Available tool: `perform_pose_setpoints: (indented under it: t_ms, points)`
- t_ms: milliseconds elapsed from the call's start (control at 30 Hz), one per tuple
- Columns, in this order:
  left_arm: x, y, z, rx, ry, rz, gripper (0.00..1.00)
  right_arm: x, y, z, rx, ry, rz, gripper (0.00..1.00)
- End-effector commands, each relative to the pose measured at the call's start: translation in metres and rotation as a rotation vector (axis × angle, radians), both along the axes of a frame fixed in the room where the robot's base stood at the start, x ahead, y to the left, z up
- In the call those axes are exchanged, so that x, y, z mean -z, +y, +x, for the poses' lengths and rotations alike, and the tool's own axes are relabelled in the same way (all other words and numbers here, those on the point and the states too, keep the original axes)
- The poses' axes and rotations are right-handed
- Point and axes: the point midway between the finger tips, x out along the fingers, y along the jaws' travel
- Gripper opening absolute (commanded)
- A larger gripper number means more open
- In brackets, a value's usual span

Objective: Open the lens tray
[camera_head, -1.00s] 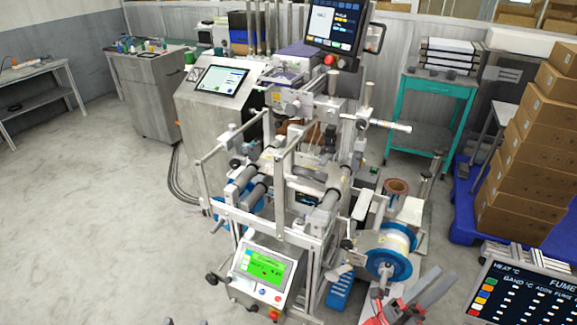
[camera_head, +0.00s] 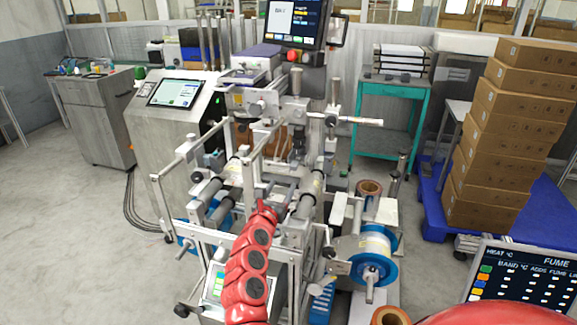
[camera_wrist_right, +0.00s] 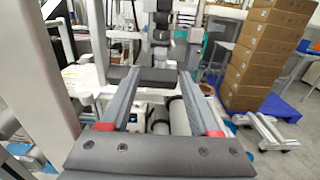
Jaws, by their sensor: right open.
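I cannot pick out the lens tray with certainty. In the head view, my red right arm reaches up from the bottom into the front frame of the steel reel machine (camera_head: 165,162). My right gripper (camera_head: 268,192) is at its far end, small and hard to make out. In the right wrist view, my right gripper (camera_wrist_right: 158,74) has two grey fingers spread apart with a gap between them. A dark grey block (camera_wrist_right: 150,77) lies at the fingertips; I cannot tell whether they touch it. My left gripper is not in view.
A light-coloured reel with blue flanges (camera_head: 373,262) sits at the machine's right. Stacked cartons (camera_head: 510,140) stand on a blue pallet (camera_head: 432,195) farther right. A teal cart (camera_head: 390,90) is behind. Upright frame posts stand close to my right arm. The floor at left is clear.

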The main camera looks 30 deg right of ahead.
Motion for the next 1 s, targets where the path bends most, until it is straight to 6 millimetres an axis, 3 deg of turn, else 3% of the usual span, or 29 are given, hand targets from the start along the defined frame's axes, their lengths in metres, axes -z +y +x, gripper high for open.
perform_pose_setpoints:
  t_ms: [167,467,700,1000]
  points:
    - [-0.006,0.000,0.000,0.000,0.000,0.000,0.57,-0.003,-0.034,0.027,0.002,0.005,-0.008,0.62]
    - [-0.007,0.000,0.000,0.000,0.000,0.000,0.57,-0.002,-0.077,0.063,0.003,0.005,-0.008,0.62]
    - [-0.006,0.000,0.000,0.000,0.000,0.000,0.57,-0.001,-0.092,0.079,0.001,0.003,-0.005,0.62]
    - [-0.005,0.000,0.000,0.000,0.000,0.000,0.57,0.001,-0.097,0.081,0.002,0.004,-0.001,0.62]
